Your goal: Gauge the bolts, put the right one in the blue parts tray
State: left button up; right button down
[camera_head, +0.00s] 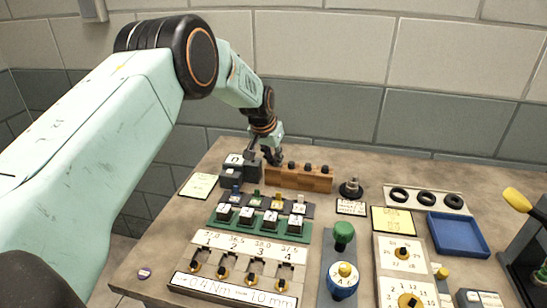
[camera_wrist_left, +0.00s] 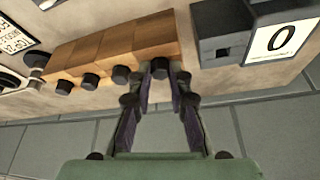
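A wooden rack (camera_head: 300,180) with several black-headed bolts stands at the back of the bench. It also shows in the left wrist view (camera_wrist_left: 105,50). My left gripper (camera_head: 275,158) is at the rack's left end. In the left wrist view its fingers (camera_wrist_left: 162,82) are spread on either side of the end bolt (camera_wrist_left: 160,68), which is still in the rack. I see no clear finger contact. A dark grey gauge block (camera_head: 228,176) with a "0" label stands left of the rack. The blue parts tray (camera_head: 458,236) is empty at the right. My right gripper is out of view.
Green and blue knobs (camera_head: 343,283), cards, black rings on a plate (camera_head: 426,198) and a yellow-handled device (camera_head: 517,200) crowd the right. A wall stands behind.

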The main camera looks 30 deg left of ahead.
pick_arm(q)
jog(key=o, duration=0.5)
jog(key=o, duration=0.4)
jog(key=shift+r+p, duration=2.9)
jog(key=shift+r, duration=0.9)
